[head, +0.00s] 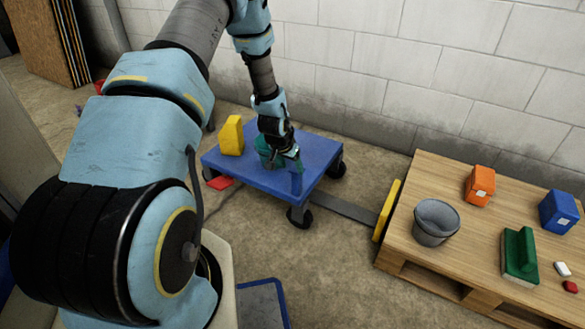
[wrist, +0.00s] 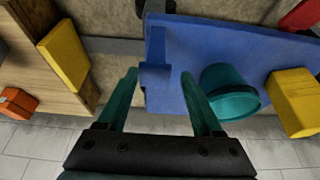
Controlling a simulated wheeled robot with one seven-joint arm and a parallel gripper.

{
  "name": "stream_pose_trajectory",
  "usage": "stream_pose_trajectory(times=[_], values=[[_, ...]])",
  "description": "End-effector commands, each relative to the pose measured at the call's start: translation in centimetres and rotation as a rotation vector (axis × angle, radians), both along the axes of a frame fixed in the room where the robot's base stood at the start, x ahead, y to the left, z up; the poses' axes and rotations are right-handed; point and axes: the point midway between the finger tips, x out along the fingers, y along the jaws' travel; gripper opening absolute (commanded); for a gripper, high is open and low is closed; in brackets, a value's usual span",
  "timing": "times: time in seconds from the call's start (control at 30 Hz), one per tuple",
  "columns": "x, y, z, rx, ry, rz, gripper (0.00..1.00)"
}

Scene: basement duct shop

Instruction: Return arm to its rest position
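My arm reaches from the left foreground of the head view to the blue cart (head: 240,177). My gripper (head: 290,160) is low over the cart's right part. In the wrist view my gripper (wrist: 160,75) has its two teal fingers spread wide with nothing held between them. A teal round container (wrist: 232,92) is on the cart beside the right finger; in the head view it (head: 265,150) is partly hidden by my gripper. A raised blue part (wrist: 155,75) at the cart's edge shows between and beyond the fingertips.
A yellow block (head: 231,136) stands on the cart's left. A wooden pallet (head: 455,215) at right holds a grey bucket (head: 436,222), an orange box (head: 480,186), a blue box (head: 558,212) and a green block (head: 520,254). A block wall (head: 420,60) stands behind; a red item (head: 220,183) is beside the cart.

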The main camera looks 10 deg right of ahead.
Motion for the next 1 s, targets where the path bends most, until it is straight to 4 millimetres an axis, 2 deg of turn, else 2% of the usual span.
stream_pose_trajectory(times=[0.33,0.47,0.57,0.73,0.87,1.0], values=[[0.0,0.0,0.0,0.000,0.001,0.000,0.68],[0.0,0.7,1.1,0.007,0.003,0.014,0.68],[0.0,2.5,3.6,0.023,0.011,0.054,0.68],[-1.5,7.8,10.5,0.064,0.043,0.174,0.68],[-4.0,12.0,15.4,0.091,0.079,0.277,0.68],[-7.8,16.1,19.8,0.106,0.120,0.390,0.68]])
